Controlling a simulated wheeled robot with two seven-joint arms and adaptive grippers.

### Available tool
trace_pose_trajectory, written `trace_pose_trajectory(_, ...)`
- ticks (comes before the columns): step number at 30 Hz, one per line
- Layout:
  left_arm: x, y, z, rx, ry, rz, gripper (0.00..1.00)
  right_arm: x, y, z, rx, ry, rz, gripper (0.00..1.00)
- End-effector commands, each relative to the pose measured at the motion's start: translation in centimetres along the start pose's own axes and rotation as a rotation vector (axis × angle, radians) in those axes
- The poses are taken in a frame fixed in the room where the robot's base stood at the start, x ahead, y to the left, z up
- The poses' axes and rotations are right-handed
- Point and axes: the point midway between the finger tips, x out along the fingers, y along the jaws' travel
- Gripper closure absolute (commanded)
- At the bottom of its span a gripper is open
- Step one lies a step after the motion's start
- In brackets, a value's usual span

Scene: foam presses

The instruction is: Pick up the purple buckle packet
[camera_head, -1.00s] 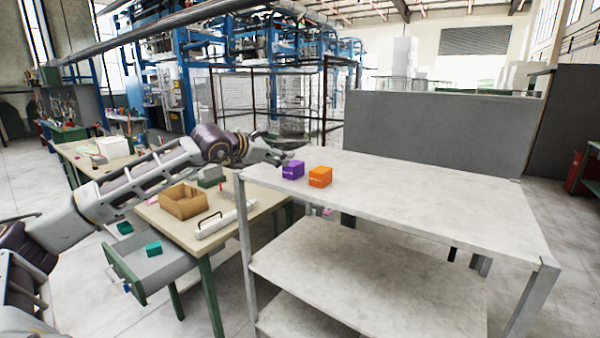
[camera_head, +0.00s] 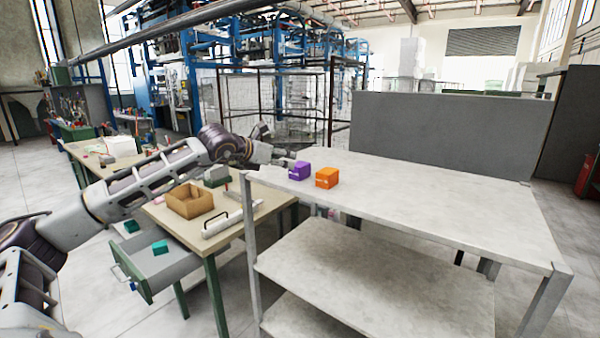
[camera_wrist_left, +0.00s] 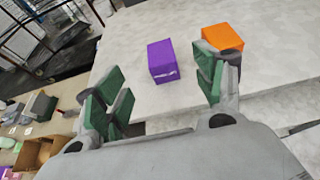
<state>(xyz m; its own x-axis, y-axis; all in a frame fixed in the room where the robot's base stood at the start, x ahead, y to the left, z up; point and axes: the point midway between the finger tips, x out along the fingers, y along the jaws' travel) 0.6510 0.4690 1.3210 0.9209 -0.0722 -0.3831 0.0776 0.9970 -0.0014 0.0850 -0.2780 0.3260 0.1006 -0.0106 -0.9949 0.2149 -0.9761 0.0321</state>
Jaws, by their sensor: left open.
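The purple buckle packet (camera_head: 299,171) is a small purple box on the top shelf of the grey rack, near its left end. My left gripper (camera_head: 283,161) is just left of it in the head view. In the left wrist view the packet (camera_wrist_left: 163,61) stands beyond and between the open green-padded fingers of my left gripper (camera_wrist_left: 160,95). The fingers appear apart from it, with nothing between their pads. My right gripper is not in view.
An orange box (camera_head: 327,178) stands just right of the purple packet, near the right finger in the wrist view. The rack's top shelf (camera_head: 430,205) is clear to the right. A workbench (camera_head: 240,221) with a cardboard box (camera_head: 189,201) and an open drawer lies left.

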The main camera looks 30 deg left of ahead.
Motion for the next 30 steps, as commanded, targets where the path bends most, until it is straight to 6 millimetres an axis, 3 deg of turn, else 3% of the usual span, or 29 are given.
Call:
trace_pose_trajectory(11, 1.1, 0.0, 0.1, 0.000, -0.001, -0.002, 0.30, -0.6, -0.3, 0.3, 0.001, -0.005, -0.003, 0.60)
trace_pose_trajectory(23, 3.8, 0.0, 0.1, -0.001, -0.001, -0.001, 0.30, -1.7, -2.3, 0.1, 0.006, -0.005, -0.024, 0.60)
trace_pose_trajectory(30, 5.5, -0.1, 0.1, 0.001, -0.001, -0.002, 0.30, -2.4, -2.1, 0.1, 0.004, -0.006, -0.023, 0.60)
